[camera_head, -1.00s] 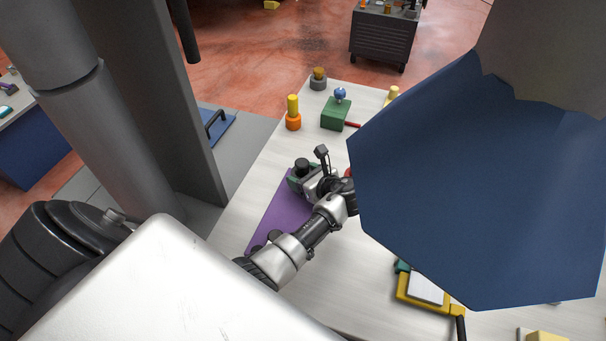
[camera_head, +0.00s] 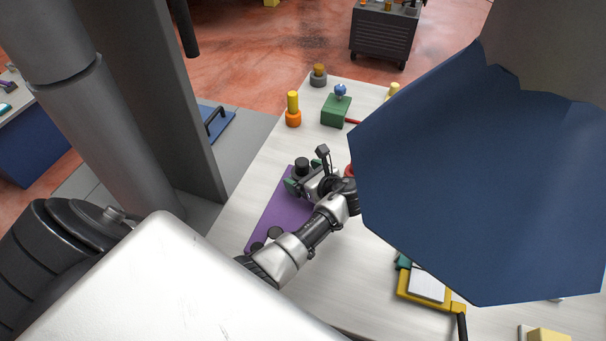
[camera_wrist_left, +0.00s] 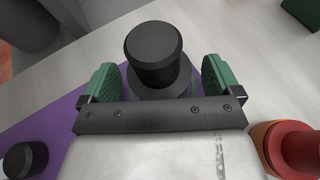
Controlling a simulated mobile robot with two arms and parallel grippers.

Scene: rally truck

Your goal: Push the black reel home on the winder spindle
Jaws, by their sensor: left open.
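The black reel (camera_wrist_left: 154,52) stands upright over a wider dark round base at the far end of the purple mat (camera_head: 284,210). Its dark top (camera_head: 302,163) shows just beyond my left gripper in the head view. My left gripper (camera_head: 301,184) is open, and in the left wrist view its green finger pads (camera_wrist_left: 159,70) are on either side of the reel's lower part, with gaps visible. The winder spindle is not distinguishable; the reel's underside is hidden. My right gripper is not in view.
A red round part (camera_wrist_left: 297,145) is to the gripper's right. An orange-and-yellow post (camera_head: 293,115) and green block (camera_head: 336,111) stand farther back. A large blue shape (camera_head: 480,180) hides the table's right side.

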